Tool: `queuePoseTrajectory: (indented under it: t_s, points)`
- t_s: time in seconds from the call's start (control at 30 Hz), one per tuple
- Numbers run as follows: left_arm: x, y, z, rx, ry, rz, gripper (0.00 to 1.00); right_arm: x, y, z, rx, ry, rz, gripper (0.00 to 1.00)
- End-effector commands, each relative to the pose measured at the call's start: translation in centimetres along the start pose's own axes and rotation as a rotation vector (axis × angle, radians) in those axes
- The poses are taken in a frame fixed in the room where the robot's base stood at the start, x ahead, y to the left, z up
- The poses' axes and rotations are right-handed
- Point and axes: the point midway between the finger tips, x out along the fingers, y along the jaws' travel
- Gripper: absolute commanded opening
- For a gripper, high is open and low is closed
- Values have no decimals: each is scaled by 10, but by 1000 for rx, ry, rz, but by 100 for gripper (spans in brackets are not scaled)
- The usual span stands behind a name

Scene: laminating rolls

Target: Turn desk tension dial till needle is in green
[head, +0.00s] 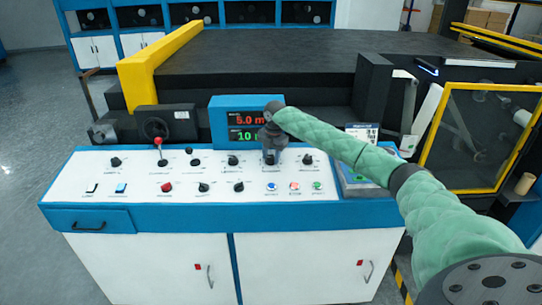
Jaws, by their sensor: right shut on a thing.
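The white control desk (130,174) carries two rows of small black knobs and buttons. My right gripper (270,157) reaches down onto the upper row, between the black knob (238,160) on its left and the black knob (307,160) on its right. It is shut on a desk dial that its fingers mostly hide. The labels are too small to read, so I cannot tell whether this is the tension dial. I cannot make out a needle or a green band. My left gripper is not in view.
A blue display box (216,121) with red and green digits stands behind the gripper, partly covered by my wrist. A red-topped lever (158,143) rises at the left. Coloured buttons (271,186) line the front row. A yellow-framed guard (447,103) stands at the right.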

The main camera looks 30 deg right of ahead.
Motion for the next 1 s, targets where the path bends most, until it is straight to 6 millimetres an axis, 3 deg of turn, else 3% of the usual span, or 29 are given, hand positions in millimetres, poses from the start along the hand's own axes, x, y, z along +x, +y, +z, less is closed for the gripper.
queuePoseTrajectory:
  t_s: [0.6,1.0]
  points:
    - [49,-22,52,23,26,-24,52,-3,-1,-1,480,2,72,17]
    - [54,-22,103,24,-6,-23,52,-4,-2,-2,855,2,129,17]
